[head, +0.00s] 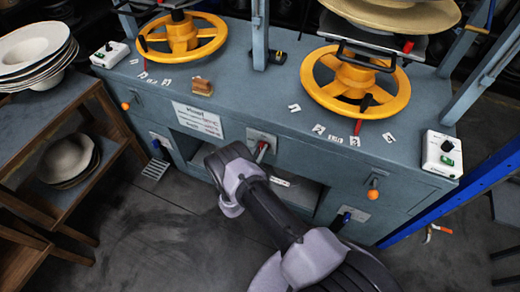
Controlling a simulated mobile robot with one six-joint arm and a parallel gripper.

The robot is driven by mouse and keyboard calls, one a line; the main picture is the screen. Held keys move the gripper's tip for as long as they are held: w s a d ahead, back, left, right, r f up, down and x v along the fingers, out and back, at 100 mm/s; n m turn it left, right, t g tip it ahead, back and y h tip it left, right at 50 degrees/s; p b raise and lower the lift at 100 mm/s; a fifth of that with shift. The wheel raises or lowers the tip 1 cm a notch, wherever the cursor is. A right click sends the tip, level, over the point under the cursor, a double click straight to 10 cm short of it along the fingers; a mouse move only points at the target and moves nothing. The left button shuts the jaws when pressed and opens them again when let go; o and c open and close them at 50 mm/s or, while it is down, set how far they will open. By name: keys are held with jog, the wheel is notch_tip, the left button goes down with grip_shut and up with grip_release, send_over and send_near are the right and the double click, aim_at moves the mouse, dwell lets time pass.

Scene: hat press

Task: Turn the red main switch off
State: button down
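A light metal plate (262,138) sits on the front of the blue-grey press bench, near the middle. A small lever with a red part (262,151) stands out from it and looks like the red main switch. It is small, and its exact position is hard to read. My arm rises from the bottom right, and its upper bend is just below and left of the lever, close to it in the picture. My gripper's fingers do not show; the arm's own links may hide them.
The bench carries two yellow handwheels (183,36) (355,84) and two white switch boxes (110,54) (442,154). Orange knobs (125,106) (373,194) stick out of its front. A wooden shelf with pale hats (34,50) stands left. Floor at lower left is clear.

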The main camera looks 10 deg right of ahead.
dwell(0.3)
jog(key=shift+w+a+f+n+b, duration=0.35)
jog(key=shift+n+b, duration=1.25)
jog(key=shift+n, duration=1.35)
jog(key=shift+w+a+f+n+b, duration=0.1)
jog(key=shift+a+f+n+b, duration=0.3)
jog(key=shift+n+b, duration=1.9)
jog(key=shift+w+a+f+n+b, duration=0.25)
jog(key=shift+f+n+b, duration=0.5)
jog(key=shift+n, duration=2.9)
jog(key=shift+r, duration=0.15)
jog(key=c, duration=1.3)
grip_release()
jog(key=shift+a+r, duration=0.1)
